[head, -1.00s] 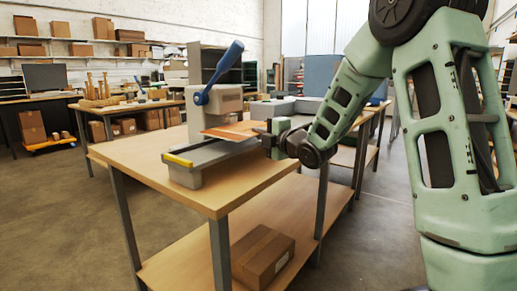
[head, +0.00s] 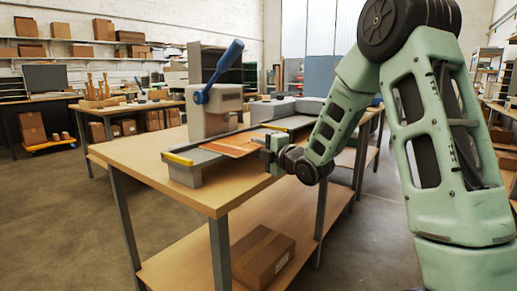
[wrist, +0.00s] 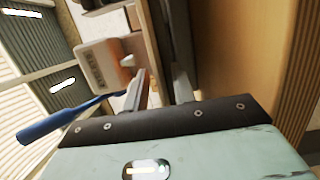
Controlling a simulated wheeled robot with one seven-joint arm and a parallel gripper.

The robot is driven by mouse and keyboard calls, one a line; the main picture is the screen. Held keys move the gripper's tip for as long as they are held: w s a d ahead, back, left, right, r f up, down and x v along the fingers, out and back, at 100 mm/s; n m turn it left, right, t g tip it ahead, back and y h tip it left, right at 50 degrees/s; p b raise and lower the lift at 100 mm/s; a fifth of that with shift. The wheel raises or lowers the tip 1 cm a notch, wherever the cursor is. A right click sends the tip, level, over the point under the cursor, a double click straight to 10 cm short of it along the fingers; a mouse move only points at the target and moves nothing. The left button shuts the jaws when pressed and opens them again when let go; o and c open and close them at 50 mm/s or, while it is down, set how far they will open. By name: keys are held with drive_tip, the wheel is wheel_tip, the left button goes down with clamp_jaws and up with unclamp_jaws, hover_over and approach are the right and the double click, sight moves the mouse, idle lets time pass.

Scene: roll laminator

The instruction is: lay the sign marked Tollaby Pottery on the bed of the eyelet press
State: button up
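The sign (head: 236,147) is a flat orange-brown plate whose lettering I cannot read. In the head view it appears to lie flat on the grey bed (head: 184,160) of the eyelet press (head: 214,112), in front of the press body. My gripper (head: 268,151) is at the sign's right edge, low over the bench. In the wrist view my fingers (wrist: 160,92) stand apart, with a thin brown strip between them that appears to be the sign edge-on. The press's blue lever (head: 222,70) points up; it also shows in the wrist view (wrist: 60,118).
The press stands on a wooden bench (head: 140,155) with bare top at its left and front. A cardboard box (head: 264,257) is on the lower shelf. Other benches and shelves are farther back.

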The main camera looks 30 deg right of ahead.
drive_tip(key=shift+r, duration=0.1)
drive_tip(key=shift+r+p, duration=0.2)
drive_tip(key=shift+p, duration=0.15)
drive_tip(key=s+d+b, duration=0.1)
drive_tip(key=s, duration=1.1)
drive_tip(key=shift+d+f, duration=0.15)
drive_tip(key=shift+d, duration=0.05)
